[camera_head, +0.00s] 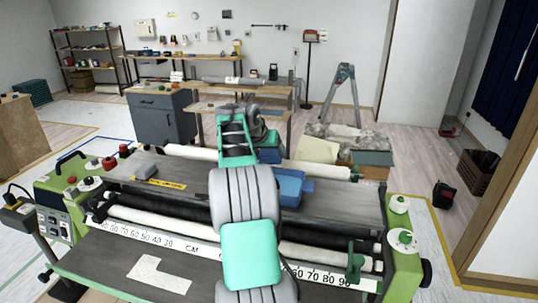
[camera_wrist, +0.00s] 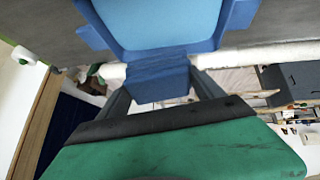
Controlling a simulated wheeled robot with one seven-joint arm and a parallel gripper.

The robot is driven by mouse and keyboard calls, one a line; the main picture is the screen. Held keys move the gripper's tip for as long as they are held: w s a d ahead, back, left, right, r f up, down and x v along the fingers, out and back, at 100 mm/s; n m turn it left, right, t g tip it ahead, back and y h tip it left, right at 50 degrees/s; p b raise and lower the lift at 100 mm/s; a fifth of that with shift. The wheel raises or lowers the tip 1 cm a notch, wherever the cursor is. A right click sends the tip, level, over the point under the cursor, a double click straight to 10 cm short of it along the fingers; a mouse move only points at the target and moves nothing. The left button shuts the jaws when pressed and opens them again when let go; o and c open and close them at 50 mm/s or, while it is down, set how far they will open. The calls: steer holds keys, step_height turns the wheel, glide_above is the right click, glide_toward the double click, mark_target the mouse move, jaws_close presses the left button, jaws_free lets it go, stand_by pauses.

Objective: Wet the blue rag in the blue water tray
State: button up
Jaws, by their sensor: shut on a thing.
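The blue water tray (camera_head: 291,187) sits on the machine's grey top, just right of my arm, which hides part of it. In the wrist view the tray (camera_wrist: 165,22) fills the top middle, with its lighter blue inside showing. My gripper (camera_wrist: 158,74) is shut on the blue rag (camera_wrist: 157,77), a darker blue folded piece between the fingertips. The rag appears right at the tray's near edge; I cannot tell whether it touches the tray or water. In the head view my gripper (camera_head: 262,133) is largely hidden behind my arm, with a patch of blue below it.
The green-ended pasting machine (camera_head: 405,222) spans the front, with white rollers and a ruler strip. Behind are a workbench (camera_head: 290,103), a stepladder (camera_head: 342,92) and a grey cabinet (camera_head: 163,118).

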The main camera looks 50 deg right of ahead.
mark_target(269, 161)
step_height(269, 161, down, 8)
steer(key=b, duration=0.6)
steer(key=shift+a+r, duration=0.1)
steer(key=shift+r, duration=0.1)
steer(key=shift+w+f, duration=0.1)
steer(key=shift+f, duration=0.3)
steer(key=shift+f, duration=0.35)
steer(key=shift+f, duration=1.1)
steer(key=shift+r, duration=3.75)
step_height(269, 161, up, 4)
steer(key=shift+f, duration=0.1)
